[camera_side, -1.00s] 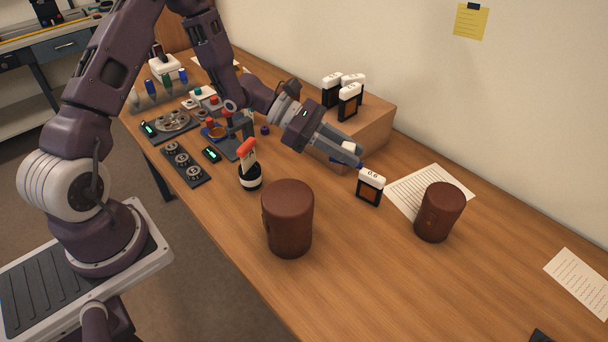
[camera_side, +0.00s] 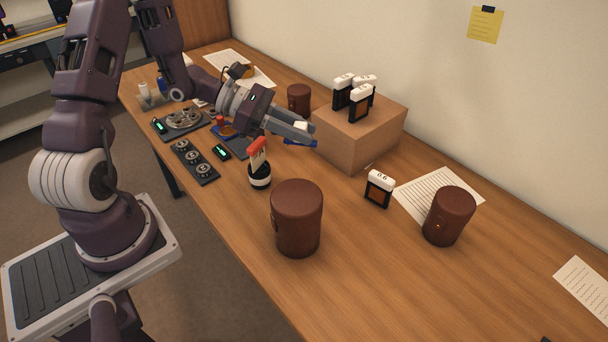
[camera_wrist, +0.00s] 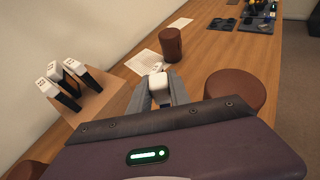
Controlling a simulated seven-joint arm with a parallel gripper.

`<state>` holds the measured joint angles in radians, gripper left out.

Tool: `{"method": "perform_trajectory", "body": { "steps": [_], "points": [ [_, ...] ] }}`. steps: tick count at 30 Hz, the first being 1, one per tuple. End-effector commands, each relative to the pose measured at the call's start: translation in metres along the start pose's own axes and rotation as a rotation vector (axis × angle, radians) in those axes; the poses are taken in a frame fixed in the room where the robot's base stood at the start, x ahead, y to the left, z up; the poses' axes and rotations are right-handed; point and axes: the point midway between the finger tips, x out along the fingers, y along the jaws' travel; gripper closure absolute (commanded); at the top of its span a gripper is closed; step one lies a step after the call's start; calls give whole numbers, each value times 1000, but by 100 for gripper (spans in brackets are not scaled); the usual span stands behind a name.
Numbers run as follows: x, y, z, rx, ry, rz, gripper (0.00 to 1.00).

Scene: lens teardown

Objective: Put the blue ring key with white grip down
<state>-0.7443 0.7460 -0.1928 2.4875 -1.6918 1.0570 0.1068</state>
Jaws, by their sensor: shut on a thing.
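My gripper (camera_side: 302,136) is shut on the blue ring key with white grip (camera_side: 301,126). It holds the key above the table, just left of the wooden block in the side view. A little blue shows below the fingers; most of the key is hidden by them. In the wrist view, the key's white grip (camera_wrist: 157,86) sits between the two grey fingers. The ring end cannot be made out there.
A wooden block (camera_side: 358,142) carries several white-topped filters (camera_side: 359,103). A filter marked 0.6 (camera_side: 379,188) stands on the table. Brown leather cases (camera_side: 297,220) (camera_side: 448,216) stand in front, and a red-handled tool (camera_side: 258,153) in a black-and-white holder. Dark trays (camera_side: 194,164) lie left.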

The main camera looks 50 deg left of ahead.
Motion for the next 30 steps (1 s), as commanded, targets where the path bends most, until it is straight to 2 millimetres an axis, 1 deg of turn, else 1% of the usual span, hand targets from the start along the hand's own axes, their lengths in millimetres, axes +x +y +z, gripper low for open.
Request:
{"method": "perform_trajectory", "body": {
  "steps": [13, 14, 16, 17, 19, 20, 21, 23, 24, 27, 30],
  "points": [
    [0, 0, 0, 2, 0, -1, 100],
    [2, 0, 0, 3, 0, -4, 100],
    [12, 1, 0, 9, 2, -21, 100],
    [19, 1, 0, 15, 2, -34, 100],
    [44, 1, 0, 33, 4, -74, 100],
    [56, 1, 0, 40, 5, -93, 100],
    [74, 0, 1, 51, 5, -117, 100],
    [100, -4, 2, 65, 6, -154, 100],
    [118, -7, 3, 75, 6, -177, 100],
    [154, -18, 5, 92, 2, -224, 100],
    [176, -26, 6, 101, 1, -251, 100]
  ]
}}
